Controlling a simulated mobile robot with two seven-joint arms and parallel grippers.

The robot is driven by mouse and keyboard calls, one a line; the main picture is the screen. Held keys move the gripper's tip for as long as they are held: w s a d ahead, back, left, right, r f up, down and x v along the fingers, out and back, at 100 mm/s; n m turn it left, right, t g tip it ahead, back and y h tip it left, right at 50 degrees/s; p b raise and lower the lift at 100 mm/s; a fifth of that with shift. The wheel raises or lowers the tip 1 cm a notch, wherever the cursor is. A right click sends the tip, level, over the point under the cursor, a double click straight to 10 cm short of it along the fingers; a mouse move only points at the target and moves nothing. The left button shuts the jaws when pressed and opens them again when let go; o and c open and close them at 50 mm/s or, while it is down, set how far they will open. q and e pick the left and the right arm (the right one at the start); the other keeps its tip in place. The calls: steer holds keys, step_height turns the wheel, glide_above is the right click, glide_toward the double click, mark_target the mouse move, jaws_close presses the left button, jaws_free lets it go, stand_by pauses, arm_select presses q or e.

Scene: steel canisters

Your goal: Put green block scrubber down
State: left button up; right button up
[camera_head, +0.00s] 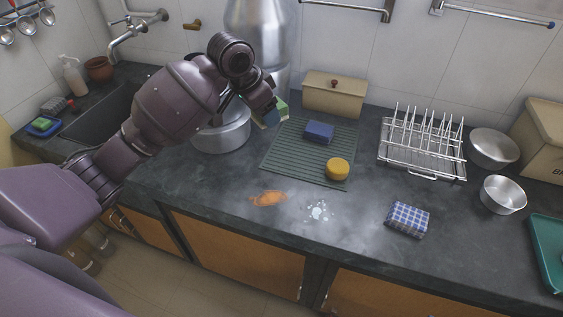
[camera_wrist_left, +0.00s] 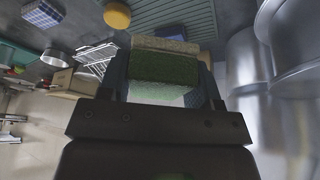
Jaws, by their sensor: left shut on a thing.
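My left gripper (camera_head: 268,113) reaches in from the left and is over the counter near the back left edge of the ribbed mat. It is shut on the green block scrubber (camera_head: 283,107), which is mostly hidden behind the fingers in the head view. In the left wrist view the green block scrubber (camera_wrist_left: 165,70) sits between the two fingers, with a pale layer along its upper edge. I cannot tell whether it touches the surface below. My right gripper is not in view.
The dark green ribbed mat (camera_head: 282,158) holds a blue block (camera_head: 319,132) and a yellow round sponge (camera_head: 337,168). A steel pot (camera_head: 222,135) and tall canister (camera_head: 258,30) stand close by. A lidded box (camera_head: 334,95) is behind; a wire rack (camera_head: 422,148) is right. Orange and white spills mark the front.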

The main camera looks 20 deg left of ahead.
arm_select(q)
steer(key=w+f+m+g+h+b, duration=0.1)
steer(key=w+f+m+g+b, duration=0.1)
steer(key=w+m+b, duration=0.45)
glide_above(279, 155)
steer(key=a, duration=0.1)
steer(key=shift+n, duration=0.25)
steer(key=f, duration=1.2)
steer(key=shift+s+f, duration=0.15)
steer(key=shift+s, duration=0.1)
steer(key=shift+f+b, duration=0.3)
steer(key=shift+f, duration=0.15)
step_height(279, 155, down, 5)
steer(key=shift+f+b, duration=0.1)
steer(key=shift+b, duration=0.45)
steer(key=shift+f, duration=0.3)
steer(key=shift+r, duration=0.1)
steer(key=o, duration=0.9)
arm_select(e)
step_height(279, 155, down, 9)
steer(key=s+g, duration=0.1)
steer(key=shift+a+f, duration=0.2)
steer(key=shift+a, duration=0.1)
